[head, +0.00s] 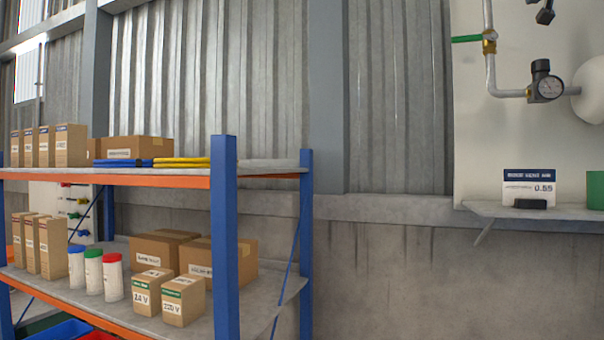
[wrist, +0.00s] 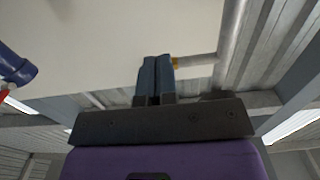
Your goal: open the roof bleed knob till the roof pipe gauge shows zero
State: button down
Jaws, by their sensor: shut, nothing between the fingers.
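My gripper (wrist: 155,80) shows in the wrist view, its two dark blue fingers shut together with nothing between them. It points up toward a pale panel, and the head view does not show it. I cannot make out the roof bleed knob in either view. A small brass-coloured piece (wrist: 176,62) shows just beside the fingertips, partly hidden by them.
A brass valve with a green lever (head: 467,39) is on the pipe. A blue-orange rack (head: 224,240) with boxes fills the left. A blue fitting (wrist: 14,66) is left of my gripper.

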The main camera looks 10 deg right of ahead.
jog(key=v, duration=0.5)
jog(key=shift+s+r, duration=0.1)
jog(key=shift+s, duration=0.1)
jog(key=shift+s+r, duration=0.1)
jog(key=x, duration=0.3)
jog(key=r+x, duration=0.1)
jog(key=x, duration=0.1)
jog(key=shift+w+d, duration=0.2)
jog(key=shift+d, duration=0.05)
